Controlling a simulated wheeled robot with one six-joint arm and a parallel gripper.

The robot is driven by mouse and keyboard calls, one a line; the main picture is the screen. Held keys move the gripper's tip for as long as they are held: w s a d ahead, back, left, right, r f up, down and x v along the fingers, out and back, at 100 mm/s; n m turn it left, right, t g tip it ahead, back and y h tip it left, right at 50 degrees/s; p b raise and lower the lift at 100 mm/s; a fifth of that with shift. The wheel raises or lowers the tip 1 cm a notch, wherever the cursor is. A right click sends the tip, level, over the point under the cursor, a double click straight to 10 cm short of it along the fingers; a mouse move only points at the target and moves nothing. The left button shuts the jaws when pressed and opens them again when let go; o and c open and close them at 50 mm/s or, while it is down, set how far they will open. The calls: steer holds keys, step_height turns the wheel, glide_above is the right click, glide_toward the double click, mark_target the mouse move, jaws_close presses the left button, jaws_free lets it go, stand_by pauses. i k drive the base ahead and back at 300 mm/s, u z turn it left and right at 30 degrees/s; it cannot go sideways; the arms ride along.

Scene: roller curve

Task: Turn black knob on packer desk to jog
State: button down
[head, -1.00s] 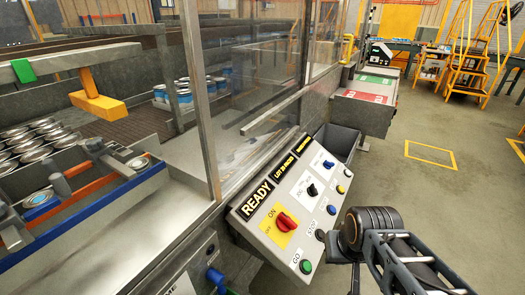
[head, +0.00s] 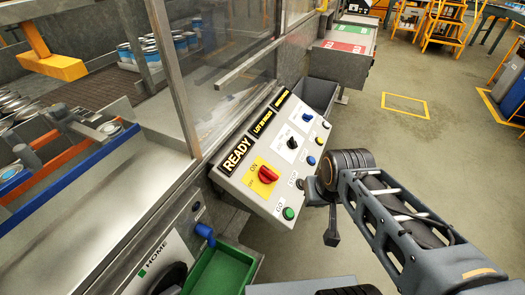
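The sloped grey packer desk panel (head: 262,209) stands in the middle of the head view, with lit signs along its upper edge, one reading READY. The small black knob (head: 292,142) sits on a white plate in the panel's middle; its lettering is too small to read. A red switch (head: 267,174) on a yellow ON plate is nearer. My gripper (head: 322,208) is at the end of my arm, by the panel's right edge near the green GO button (head: 288,213). It is apart from the black knob. Its fingers are too small and dark to tell open from shut.
Blue (head: 311,160) and yellow (head: 326,125) buttons sit along the panel's right side. A HOME panel (head: 157,245) with a blue knob (head: 205,231) and a green bin (head: 215,268) are at lower left. A glass guard (head: 230,85) rises behind the desk. Open floor lies to the right.

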mark_target(292, 143)
steer(key=u, duration=2.1)
steer(key=k, duration=0.8)
steer(key=z, duration=1.15)
steer(key=i, duration=0.9)
steer(key=u, duration=0.15)
